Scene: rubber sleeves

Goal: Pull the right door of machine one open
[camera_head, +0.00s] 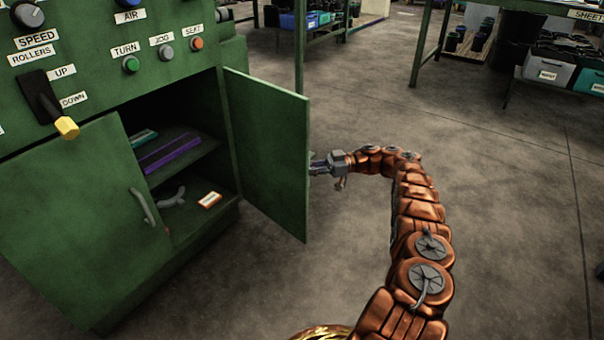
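The green machine (90,100) stands at the left of the head view. Its right door (268,150) is swung open on its right-hand side, and its inner face shows. Its handle is on the far face and hidden. My gripper (318,167) is at the free edge of that door, on its outer side. The fingertips are partly hidden behind the door, so I cannot tell whether they are open or shut on anything. The left door (75,220) is in place at the front, with a grey curved handle (145,207).
Inside the cabinet, a shelf holds a purple bar (172,150) and a teal item (143,138); an orange-and-white item (209,200) lies below. A yellow-tipped lever (58,118) sticks out above the left door. Bare floor (520,230) lies to the right. Tables with bins stand behind.

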